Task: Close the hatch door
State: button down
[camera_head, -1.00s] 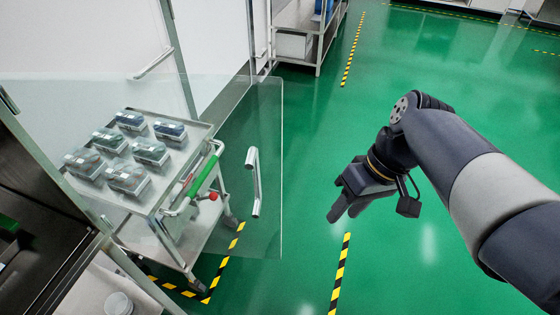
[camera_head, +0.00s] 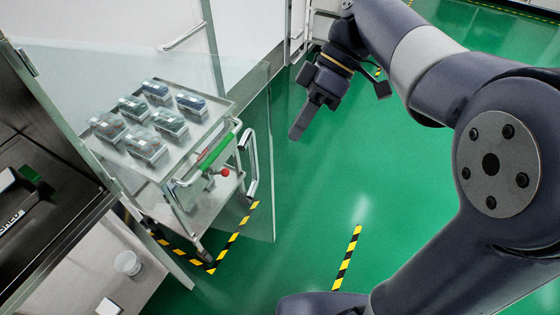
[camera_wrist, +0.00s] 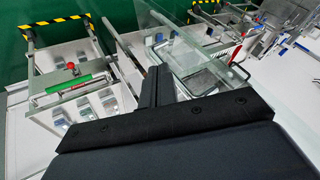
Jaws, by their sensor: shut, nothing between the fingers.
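The hatch door is a clear glass panel (camera_head: 262,200) with a vertical metal handle (camera_head: 249,165). In the head view it stands open, hinged at the left and reaching out over the floor in front of a trolley. My gripper (camera_head: 297,136) is to the right of the door's free edge, apart from the handle in that view, with its fingers pointing down and left. The fingers are shut and empty. In the wrist view the dark fingers (camera_wrist: 157,84) point away from the camera, and glass edges show to their right. Whether they touch the glass cannot be told.
Behind the glass stands a metal trolley (camera_head: 218,108) with several boxed items and a green push bar (camera_head: 217,151). A dark machine opening (camera_head: 40,215) is at the left. Green floor (camera_head: 310,220) with striped tape is clear at the centre.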

jog(key=s+a+f+p, duration=0.1)
jog(key=s+a+f, duration=0.2)
jog(key=s, duration=0.3)
jog(key=shift+f, duration=0.5)
jog(key=shift+s, duration=0.1)
